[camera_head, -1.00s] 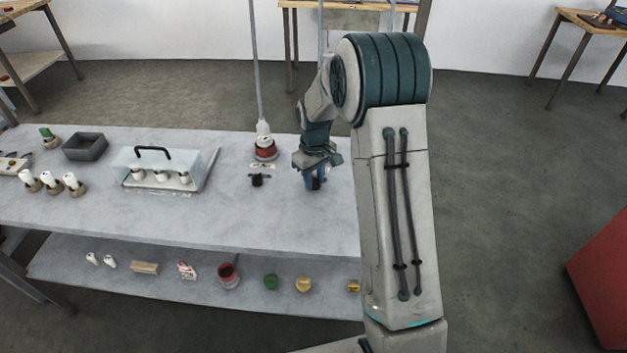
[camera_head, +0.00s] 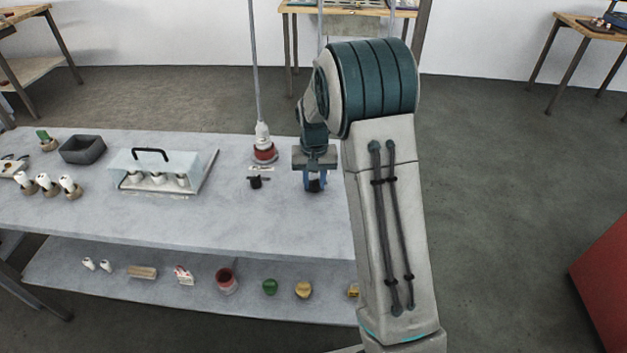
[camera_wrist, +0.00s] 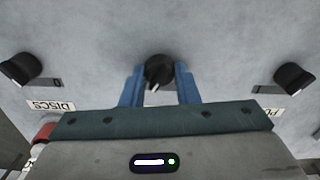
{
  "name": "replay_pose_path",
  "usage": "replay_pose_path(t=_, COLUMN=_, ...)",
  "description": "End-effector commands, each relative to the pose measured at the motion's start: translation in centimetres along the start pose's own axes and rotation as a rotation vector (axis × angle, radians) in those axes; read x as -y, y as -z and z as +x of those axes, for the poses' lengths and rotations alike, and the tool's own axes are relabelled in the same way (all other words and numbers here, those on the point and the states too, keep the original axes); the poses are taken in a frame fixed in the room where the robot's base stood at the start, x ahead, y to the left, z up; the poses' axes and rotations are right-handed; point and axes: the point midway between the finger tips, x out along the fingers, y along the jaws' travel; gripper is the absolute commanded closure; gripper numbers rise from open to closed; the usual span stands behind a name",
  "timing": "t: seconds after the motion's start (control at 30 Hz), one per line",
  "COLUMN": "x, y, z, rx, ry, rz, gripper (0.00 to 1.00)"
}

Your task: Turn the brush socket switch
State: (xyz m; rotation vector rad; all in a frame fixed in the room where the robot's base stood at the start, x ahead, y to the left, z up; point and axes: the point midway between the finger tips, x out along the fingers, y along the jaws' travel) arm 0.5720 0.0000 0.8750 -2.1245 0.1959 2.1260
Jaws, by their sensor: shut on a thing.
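A black switch knob (camera_wrist: 159,71) with a white pointer line stands between the blue fingers of my gripper (camera_wrist: 160,86) in the wrist view. The fingers are shut on it, one on each side. The pointer aims down and slightly left in that view. In the head view my gripper (camera_head: 314,184) reaches down to the table top, with the dark knob between its fingertips. Any label of this knob is hidden, so I cannot read which switch it is. Another black knob (camera_wrist: 20,69) sits left by a "DISCS" label (camera_wrist: 51,106), and one more (camera_wrist: 293,78) sits right by a partly hidden label.
A white-and-red fixture (camera_head: 264,150) with a pole stands just behind the left knob. A clear cover (camera_head: 160,170) with a black handle, a grey bin (camera_head: 83,149) and several white pieces lie further left. The lower shelf (camera_head: 200,290) holds small parts.

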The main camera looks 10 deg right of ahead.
Motion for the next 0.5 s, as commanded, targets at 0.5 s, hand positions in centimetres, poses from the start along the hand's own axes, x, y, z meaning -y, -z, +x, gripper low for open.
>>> replay_pose_path(t=0.5, x=0.02, y=0.07, z=-0.11, rx=-0.003, ry=0.001, rz=0.017, gripper=0.67)
